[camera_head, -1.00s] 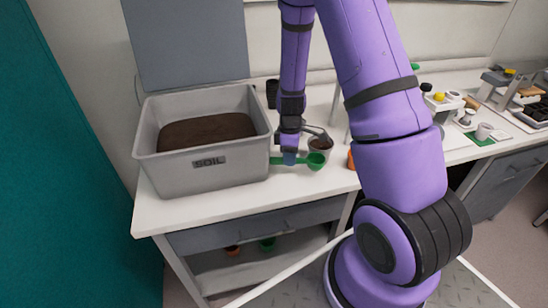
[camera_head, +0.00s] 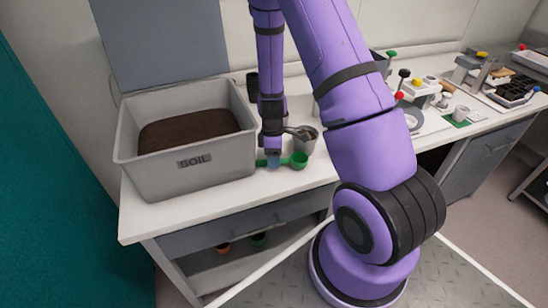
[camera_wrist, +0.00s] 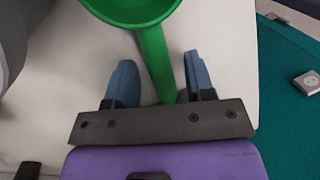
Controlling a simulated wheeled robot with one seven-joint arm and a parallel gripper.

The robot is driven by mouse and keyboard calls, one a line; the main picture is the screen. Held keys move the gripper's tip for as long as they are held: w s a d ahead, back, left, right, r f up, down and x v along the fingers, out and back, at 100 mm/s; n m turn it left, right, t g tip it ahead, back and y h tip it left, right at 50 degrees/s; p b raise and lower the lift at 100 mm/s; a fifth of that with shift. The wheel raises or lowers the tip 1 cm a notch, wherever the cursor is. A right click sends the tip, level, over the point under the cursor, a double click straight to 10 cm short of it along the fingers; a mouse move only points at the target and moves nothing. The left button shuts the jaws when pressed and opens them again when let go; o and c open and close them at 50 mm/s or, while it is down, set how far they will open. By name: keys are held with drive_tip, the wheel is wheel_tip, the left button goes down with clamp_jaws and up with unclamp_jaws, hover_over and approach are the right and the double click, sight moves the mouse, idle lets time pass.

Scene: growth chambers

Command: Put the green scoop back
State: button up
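The green scoop (camera_head: 299,160) is at the front of the bench, just right of the soil bin, with its bowl to the right and its handle to the left. I cannot tell whether it rests on the bench top. My gripper (camera_head: 274,163) points down at its handle. In the wrist view the scoop's handle (camera_wrist: 155,60) runs between the two blue fingers of my gripper (camera_wrist: 158,75), with a gap showing on each side. The bowl is cut off at the top edge of that view.
The grey soil bin (camera_head: 185,178) stands close left of my gripper. A grey pot (camera_head: 308,146) with a metal tool is just behind the scoop. A dark cup (camera_head: 252,84) stands farther back. Pots, knobs and a tray (camera_head: 513,95) fill the bench's right side.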

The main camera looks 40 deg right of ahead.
drive_tip(key=shift+r, duration=0.1)
wheel_tip(320, 180, up, 12)
drive_tip(key=w+d, duration=0.1)
drive_tip(key=w, duration=0.1)
drive_tip(key=s+a+r+m+t, duration=0.2)
drive_tip(key=s+a+r, duration=0.1)
drive_tip(key=r, duration=0.6)
drive_tip(key=s+a+r+m+t, duration=0.1)
drive_tip(key=s+a+r+m, duration=0.15)
drive_tip(key=r, duration=0.75)
drive_tip(key=s+a+r+m+t, duration=0.2)
drive_tip(key=s+r, duration=0.3)
drive_tip(key=s, duration=0.3)
drive_tip(key=s+a+r+m+t+h, duration=0.1)
drive_tip(key=s+a+r+m+t, duration=0.1)
drive_tip(key=s+r, duration=0.3)
drive_tip(key=s+a+m, duration=0.1)
drive_tip(key=s, duration=0.2)
drive_tip(key=shift+s+r+m, duration=0.15)
drive_tip(key=shift+r+m, duration=0.2)
drive_tip(key=shift+r, duration=0.05)
drive_tip(key=shift+a, duration=0.1)
